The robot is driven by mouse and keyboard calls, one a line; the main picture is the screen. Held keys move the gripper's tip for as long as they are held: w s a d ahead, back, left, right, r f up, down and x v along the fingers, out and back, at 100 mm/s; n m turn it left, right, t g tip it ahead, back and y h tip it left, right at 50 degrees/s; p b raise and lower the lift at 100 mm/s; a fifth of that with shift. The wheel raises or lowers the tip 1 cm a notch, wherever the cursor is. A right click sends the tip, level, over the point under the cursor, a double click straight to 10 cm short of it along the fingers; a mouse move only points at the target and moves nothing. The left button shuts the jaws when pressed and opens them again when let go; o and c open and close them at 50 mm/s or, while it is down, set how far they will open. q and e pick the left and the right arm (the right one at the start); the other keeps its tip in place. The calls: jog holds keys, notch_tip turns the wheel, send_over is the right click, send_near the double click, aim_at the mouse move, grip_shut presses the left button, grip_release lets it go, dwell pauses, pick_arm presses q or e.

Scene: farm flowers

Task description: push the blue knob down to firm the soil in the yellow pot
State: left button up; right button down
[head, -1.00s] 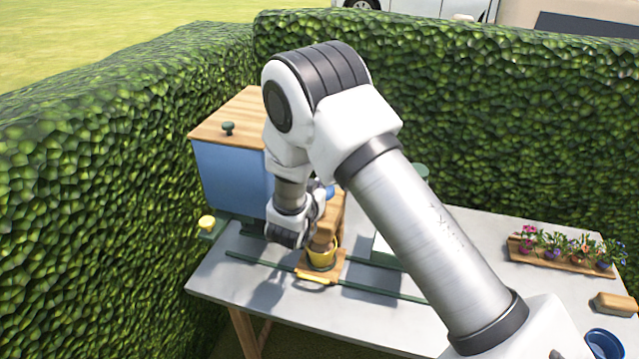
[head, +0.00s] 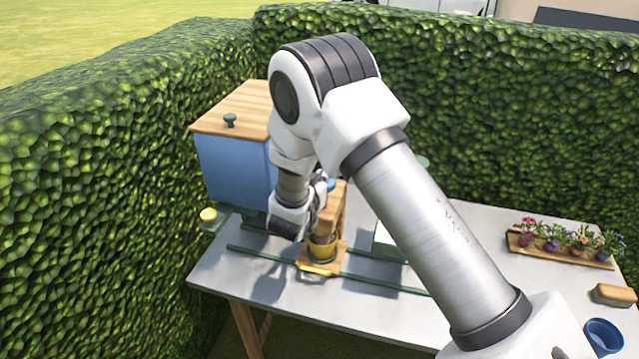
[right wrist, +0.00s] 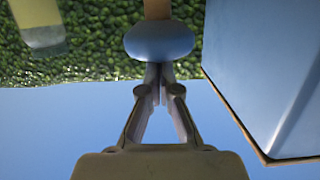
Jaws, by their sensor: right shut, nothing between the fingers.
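The yellow pot (head: 322,250) stands on a small wooden base on the table, under a wooden press (head: 335,210). The press's plunger reaches down into the pot's mouth, so the soil is hidden. The blue knob (head: 332,185) shows only partly beside my right wrist; in the right wrist view the knob (right wrist: 160,42) is whole, with a wooden shaft behind it. My right gripper (right wrist: 160,72) is shut and empty, its fingertips at the knob's near side, touching or almost touching it. My left gripper is out of view.
A blue box (head: 232,170) with a wooden lid stands close by the press, and its wall fills the right of the wrist view. Green rails (head: 385,285) run along the table. A flower tray (head: 560,250) and blue cup (head: 604,337) are at the right.

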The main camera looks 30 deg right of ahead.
jog(key=p+v, duration=0.2)
jog(key=v, duration=0.7)
jog(key=shift+s+a+p, duration=0.25)
jog(key=shift+a+p, duration=0.05)
jog(key=shift+p, duration=0.1)
jog(key=shift+w, duration=0.1)
